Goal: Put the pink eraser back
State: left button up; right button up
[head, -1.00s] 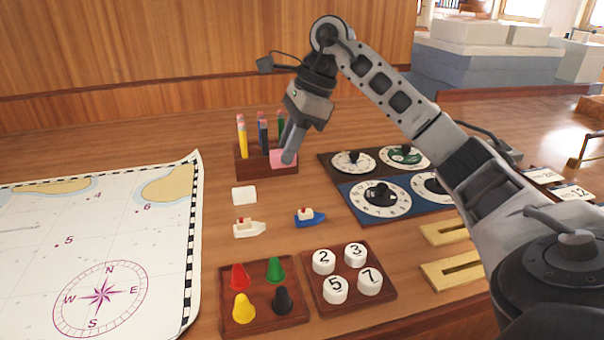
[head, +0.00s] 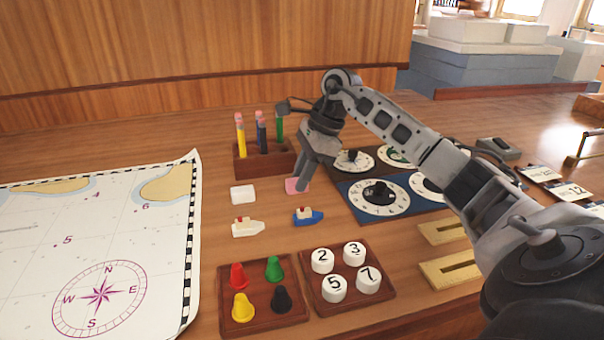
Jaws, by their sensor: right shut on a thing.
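The pink eraser (head: 292,186) is low at the table, right of the white eraser (head: 242,195) and above the blue toy boat. My right gripper (head: 301,184) is shut on it from above. I cannot tell whether the eraser touches the table. The wooden pencil holder (head: 262,160) stands behind and to the left, with yellow, blue and green pencils upright in it. My left gripper is not in view.
A blue-and-white boat (head: 308,216) lies just in front of the eraser, and a white boat (head: 248,228) to its left. Dial boards (head: 350,205) lie close on the right. A chart (head: 60,265) covers the left. Trays with cones (head: 263,320) and numbered discs (head: 330,302) are in front.

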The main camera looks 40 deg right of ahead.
jog(key=shift+f, duration=0.2)
jog(key=o, duration=0.9)
jog(key=shift+r, duration=0.15)
jog(key=v, duration=1.2)
jog(key=shift+p, duration=0.3)
jog(key=shift+s, duration=0.1)
